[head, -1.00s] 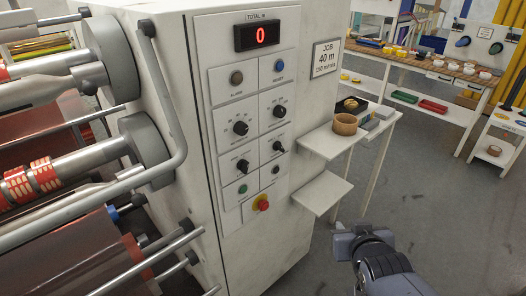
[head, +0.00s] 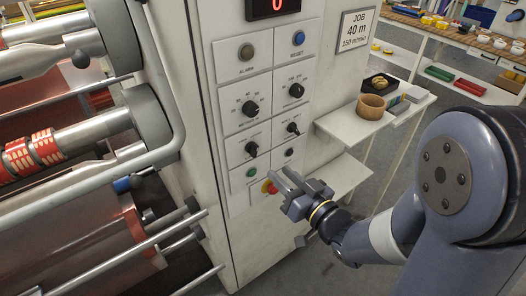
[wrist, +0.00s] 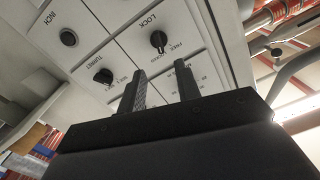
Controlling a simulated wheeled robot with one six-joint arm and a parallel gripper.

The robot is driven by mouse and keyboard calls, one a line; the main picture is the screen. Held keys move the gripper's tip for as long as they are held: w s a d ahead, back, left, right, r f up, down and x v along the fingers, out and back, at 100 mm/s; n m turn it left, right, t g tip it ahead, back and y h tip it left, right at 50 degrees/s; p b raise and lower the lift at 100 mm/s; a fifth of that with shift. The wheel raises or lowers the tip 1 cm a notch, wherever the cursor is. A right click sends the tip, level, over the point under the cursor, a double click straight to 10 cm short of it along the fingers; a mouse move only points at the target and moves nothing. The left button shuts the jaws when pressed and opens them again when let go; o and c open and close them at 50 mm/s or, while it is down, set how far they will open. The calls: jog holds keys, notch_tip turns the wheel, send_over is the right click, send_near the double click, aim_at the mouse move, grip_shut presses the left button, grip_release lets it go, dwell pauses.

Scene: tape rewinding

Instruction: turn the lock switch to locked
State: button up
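The lock switch is a black rotary knob (head: 251,149) at the lower left of the knobs on the white machine's control panel (head: 221,142). In the wrist view the knob (wrist: 158,40) sits under the word LOCK, with small position labels beside it. Its handle points roughly down in that view; I cannot tell for sure which label it marks. My gripper (head: 281,177) is in front of the panel, below and right of the knob. In the wrist view its two fingers (wrist: 161,76) are apart with nothing between them, short of the knob.
The turret knob (wrist: 103,76) and inch button (wrist: 68,38) are close by. A red emergency button (head: 269,187) lies behind my gripper. Rollers and a bent rail (head: 178,110) stand left of the panel. A shelf (head: 345,124) with a wooden cup (head: 371,106) is right.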

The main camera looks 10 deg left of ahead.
aim_at(257, 151)
jog(key=p+x, duration=0.2)
jog(key=x, duration=0.7)
jog(key=shift+w+a, duration=0.1)
jog(key=shift+c, duration=0.2)
grip_shut()
